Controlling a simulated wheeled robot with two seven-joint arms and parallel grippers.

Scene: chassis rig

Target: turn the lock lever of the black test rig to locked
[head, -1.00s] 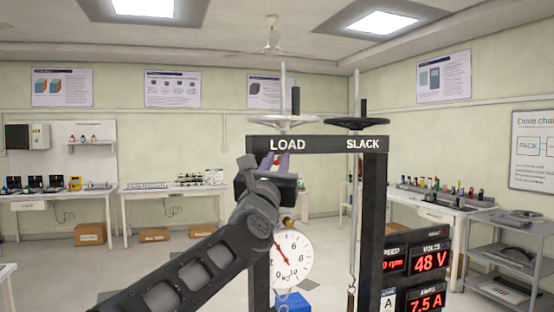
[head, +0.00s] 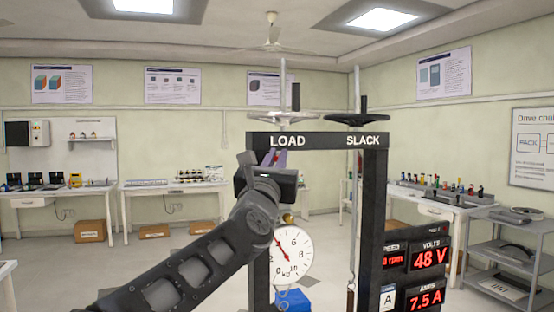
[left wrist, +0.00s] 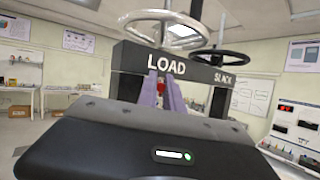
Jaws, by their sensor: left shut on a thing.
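The black test rig (head: 376,215) stands ahead, a frame with a crossbeam marked LOAD and SLACK. My left gripper (head: 273,157) is at the crossbeam's lower edge, under the word LOAD. Its pale purple fingers are shut on a small red part, which appears to be the lock lever (left wrist: 161,88) and shows between the fingers in the left wrist view. Most of the lever is hidden by the fingers and wrist, so its angle cannot be read. My right gripper is not in view.
A pale handwheel (head: 284,117) and a black handwheel (head: 357,117) sit above the crossbeam. A dial gauge (head: 293,254) hangs inside the frame, above a blue block (head: 292,301). Red-digit displays (head: 428,258) stand at the right. Benches line the walls, with open floor at left.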

